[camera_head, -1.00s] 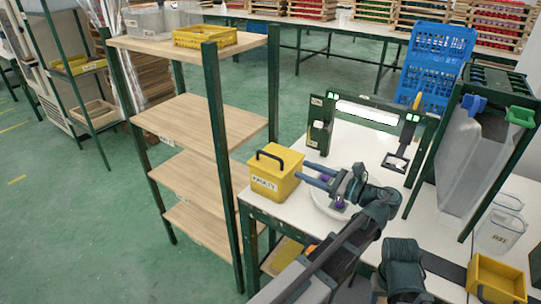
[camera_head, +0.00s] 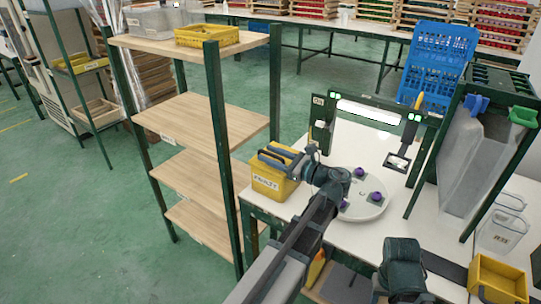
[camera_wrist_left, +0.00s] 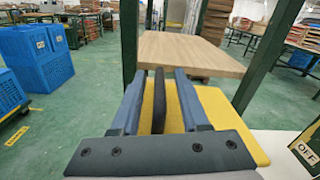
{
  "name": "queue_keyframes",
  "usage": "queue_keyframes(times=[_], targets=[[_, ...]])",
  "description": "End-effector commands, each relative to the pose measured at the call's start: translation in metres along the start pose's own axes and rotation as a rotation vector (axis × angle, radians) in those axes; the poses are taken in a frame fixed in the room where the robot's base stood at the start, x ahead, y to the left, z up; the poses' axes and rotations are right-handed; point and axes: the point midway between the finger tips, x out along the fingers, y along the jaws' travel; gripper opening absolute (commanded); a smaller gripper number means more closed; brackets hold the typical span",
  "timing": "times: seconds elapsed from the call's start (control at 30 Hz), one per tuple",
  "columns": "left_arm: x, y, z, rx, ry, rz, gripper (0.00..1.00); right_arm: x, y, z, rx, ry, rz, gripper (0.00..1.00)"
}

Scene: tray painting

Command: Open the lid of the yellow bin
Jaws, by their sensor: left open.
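The yellow bin (camera_head: 284,188) stands at the left corner of the white worktable, with a printed label on its front. Its lid (camera_wrist_left: 217,112) looks shut, and most of it is hidden under my gripper in the head view. The lid's black handle (camera_wrist_left: 158,100) stands upright in the left wrist view. My left gripper (camera_head: 268,155) is over the lid with its blue fingers apart. The fingers lie on either side of the handle, with a gap visible on both sides. My right gripper's fingers do not show.
A white round turntable (camera_head: 370,209) with purple pieces sits right of the bin. A dark green frame (camera_head: 375,103) stands behind it. A wooden-shelved rack (camera_head: 190,120) is close on the bin's left. A small yellow tray (camera_head: 497,281) is at the lower right.

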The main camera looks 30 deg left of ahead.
Motion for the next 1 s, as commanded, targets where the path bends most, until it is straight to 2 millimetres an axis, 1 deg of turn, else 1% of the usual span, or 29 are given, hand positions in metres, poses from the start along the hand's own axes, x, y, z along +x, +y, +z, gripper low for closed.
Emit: queue_keyframes(times=[0.2,0.27,0.4,0.43,0.47,1.0], targets=[[0.0002,0.0,0.0,0.0,0.0,0.0,0.45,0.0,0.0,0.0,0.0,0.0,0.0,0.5],[0.0002,0.0001,0.0,0.0,0.0,0.0,0.34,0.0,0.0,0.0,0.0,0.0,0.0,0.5],[0.0,0.0001,0.0,0.0,0.0,0.001,0.09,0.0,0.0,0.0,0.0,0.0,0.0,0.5],[0.0,0.0001,0.0,0.0,0.0,0.0,0.03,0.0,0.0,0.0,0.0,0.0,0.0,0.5],[0.0,0.0,0.0,0.0,0.0,0.0,0.0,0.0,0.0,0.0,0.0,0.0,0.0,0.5],[-0.0001,-0.0005,-0.0001,-0.001,0.0,0.0,0.0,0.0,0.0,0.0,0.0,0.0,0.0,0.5]])
